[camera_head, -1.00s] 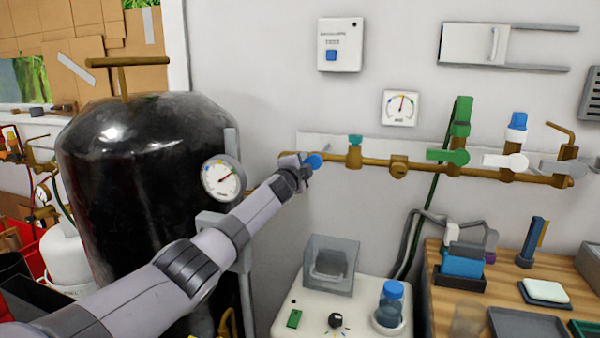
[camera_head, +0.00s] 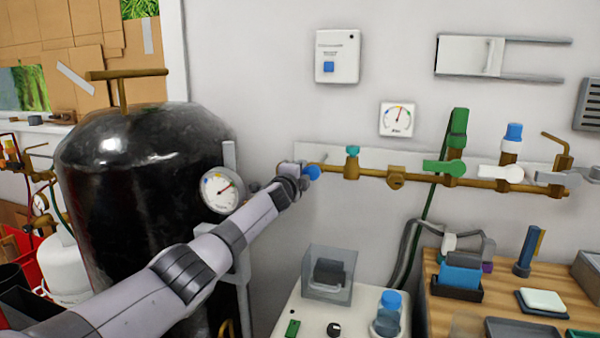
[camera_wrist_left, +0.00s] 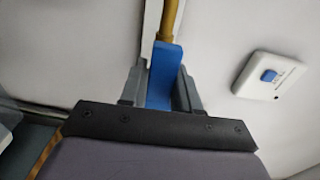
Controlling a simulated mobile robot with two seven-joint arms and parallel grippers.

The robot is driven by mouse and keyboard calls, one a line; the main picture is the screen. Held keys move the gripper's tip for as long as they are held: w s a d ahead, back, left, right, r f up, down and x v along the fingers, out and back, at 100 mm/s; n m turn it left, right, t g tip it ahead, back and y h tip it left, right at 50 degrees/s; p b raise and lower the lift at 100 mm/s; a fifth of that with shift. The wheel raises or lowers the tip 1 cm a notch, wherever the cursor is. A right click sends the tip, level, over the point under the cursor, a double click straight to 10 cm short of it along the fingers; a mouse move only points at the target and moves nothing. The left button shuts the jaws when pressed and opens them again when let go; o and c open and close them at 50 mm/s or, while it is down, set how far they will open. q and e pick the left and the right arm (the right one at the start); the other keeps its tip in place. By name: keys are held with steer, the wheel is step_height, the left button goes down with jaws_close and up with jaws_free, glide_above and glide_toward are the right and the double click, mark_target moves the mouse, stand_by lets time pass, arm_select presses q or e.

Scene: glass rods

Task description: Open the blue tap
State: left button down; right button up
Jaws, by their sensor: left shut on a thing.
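The blue tap (camera_head: 313,172) is at the left end of the brass pipe (camera_head: 475,180) on the wall. Only part of its handle shows in the head view, beside my left gripper (camera_head: 302,177). In the left wrist view the blue handle (camera_wrist_left: 163,78) stands between the two grey fingers of my left gripper (camera_wrist_left: 160,90), with the brass pipe above it. My left gripper is shut on the handle. My right gripper is in no view.
A black tank (camera_head: 140,200) with a round gauge (camera_head: 221,190) stands left of the tap, close to my arm. Green (camera_head: 445,167) and white (camera_head: 506,160) taps sit farther right. A white bench unit (camera_head: 340,310) and wooden table (camera_head: 430,300) stand below.

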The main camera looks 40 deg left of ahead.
arm_select(q)
steer(key=c, duration=0.9)
jaws_free()
steer(key=shift+s, duration=0.15)
steer(key=p+v, duration=0.2)
steer(key=v, duration=0.4)
steer(key=shift+s+p, duration=0.3)
steer(key=shift+s, duration=0.1)
steer(key=shift+d, duration=0.1)
